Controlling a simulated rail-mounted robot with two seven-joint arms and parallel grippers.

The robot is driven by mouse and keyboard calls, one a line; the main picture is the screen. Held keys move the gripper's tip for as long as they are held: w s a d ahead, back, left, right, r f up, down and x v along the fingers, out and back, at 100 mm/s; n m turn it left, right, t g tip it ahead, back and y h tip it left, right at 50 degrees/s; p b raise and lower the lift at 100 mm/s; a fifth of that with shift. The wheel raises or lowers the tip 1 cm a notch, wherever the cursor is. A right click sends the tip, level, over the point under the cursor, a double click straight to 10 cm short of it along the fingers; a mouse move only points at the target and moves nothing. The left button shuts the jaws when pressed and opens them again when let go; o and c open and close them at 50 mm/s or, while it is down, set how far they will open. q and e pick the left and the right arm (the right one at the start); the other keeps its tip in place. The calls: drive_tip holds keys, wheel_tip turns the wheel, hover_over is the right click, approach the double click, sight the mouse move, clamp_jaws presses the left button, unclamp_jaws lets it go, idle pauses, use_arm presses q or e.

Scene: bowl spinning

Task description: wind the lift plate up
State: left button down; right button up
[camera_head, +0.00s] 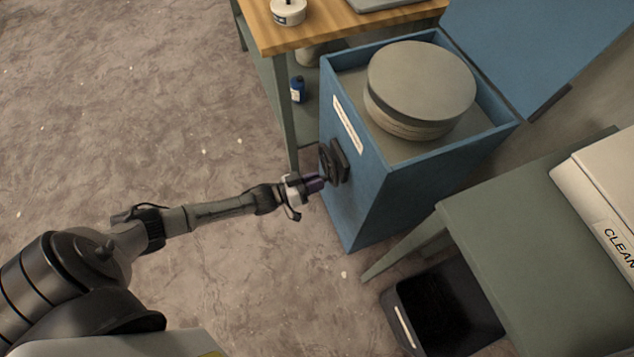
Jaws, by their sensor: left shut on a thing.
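The blue box (372,205) stands in the middle right with its lid (545,45) tilted open. Inside it a round grey plate (421,81) sits on a stack of round layers, its top above the box's rim. A dark crank or wheel (338,160) is mounted on the box's left side, below a white label (348,125). My left gripper (320,184) is at that crank, shut on its purple handle. The fingertips are small and partly merge with the handle. My right gripper is not in view.
A wooden-topped table (345,28) with a small white container (288,11) stands behind the box. A green-grey table (545,240) with a white box marked CLEAN (605,190) is at the right. A black bin (445,308) stands below. The floor at left is clear.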

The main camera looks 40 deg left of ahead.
use_arm(q)
drive_tip(key=w+a+r+m+p, duration=0.3)
drive_tip(key=a+r+m+p, duration=0.2)
drive_tip(key=m, duration=1.2)
drive_tip(key=shift+a+m, duration=0.3)
drive_tip(key=shift+a, duration=0.15)
drive_tip(key=c, duration=1)
unclamp_jaws()
drive_tip(key=shift+f, duration=0.1)
drive_tip(key=shift+a, duration=0.1)
